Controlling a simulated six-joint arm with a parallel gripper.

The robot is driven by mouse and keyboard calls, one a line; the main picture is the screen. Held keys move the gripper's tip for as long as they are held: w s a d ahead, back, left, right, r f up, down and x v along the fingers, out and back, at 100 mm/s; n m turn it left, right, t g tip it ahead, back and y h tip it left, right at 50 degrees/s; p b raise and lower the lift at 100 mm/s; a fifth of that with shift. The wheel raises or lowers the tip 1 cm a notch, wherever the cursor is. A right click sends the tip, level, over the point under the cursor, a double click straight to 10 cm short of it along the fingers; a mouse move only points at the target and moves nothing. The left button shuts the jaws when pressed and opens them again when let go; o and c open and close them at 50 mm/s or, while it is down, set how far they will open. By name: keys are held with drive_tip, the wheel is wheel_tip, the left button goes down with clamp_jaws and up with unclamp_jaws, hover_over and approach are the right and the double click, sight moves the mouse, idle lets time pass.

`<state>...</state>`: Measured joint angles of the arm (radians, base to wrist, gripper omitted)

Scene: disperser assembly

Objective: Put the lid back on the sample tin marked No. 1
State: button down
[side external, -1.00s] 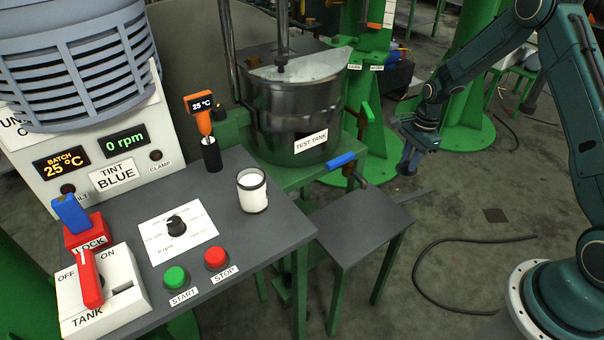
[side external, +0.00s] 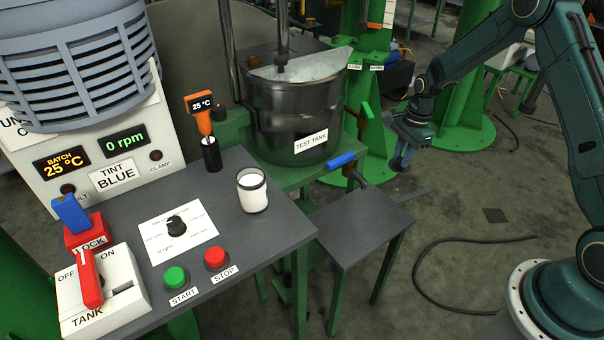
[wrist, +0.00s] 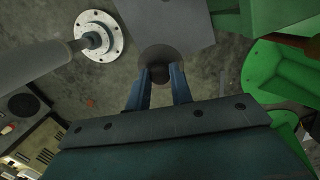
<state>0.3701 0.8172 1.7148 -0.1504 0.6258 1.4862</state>
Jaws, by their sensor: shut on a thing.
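My gripper (side external: 401,160) hangs in the air right of the test tank, above and beyond the low side table. In the wrist view its two fingers (wrist: 163,75) are shut on a dark round piece, which looks like the lid (wrist: 154,55). The lid cannot be made out in the side view. A white, open-topped jar with a dark rim (side external: 252,194) stands upright on the grey bench, well left of my gripper. No "No. 1" mark is readable, so I cannot tell whether this is the sample tin.
The test tank (side external: 293,120) stands behind the bench, with a blue handle (side external: 341,161) and green lever (side external: 367,111) near my gripper. The low grey table (side external: 362,226) looks bare. A thermometer (side external: 204,125) stands upright behind the jar.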

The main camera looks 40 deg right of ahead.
drive_tip(key=w+a+r, duration=0.5)
drive_tip(key=w+a, duration=0.1)
drive_tip(key=a, duration=0.5)
drive_tip(key=a+r, duration=0.5)
drive_tip(key=a, duration=0.5)
drive_tip(key=a+r, duration=0.5)
drive_tip(key=a, duration=0.5)
drive_tip(key=a+r, duration=0.5)
drive_tip(key=a, duration=0.6)
drive_tip(key=shift+r, duration=0.35)
drive_tip(key=shift+f, duration=0.2)
drive_tip(key=shift+f, duration=2.95)
drive_tip(key=shift+f, duration=0.2)
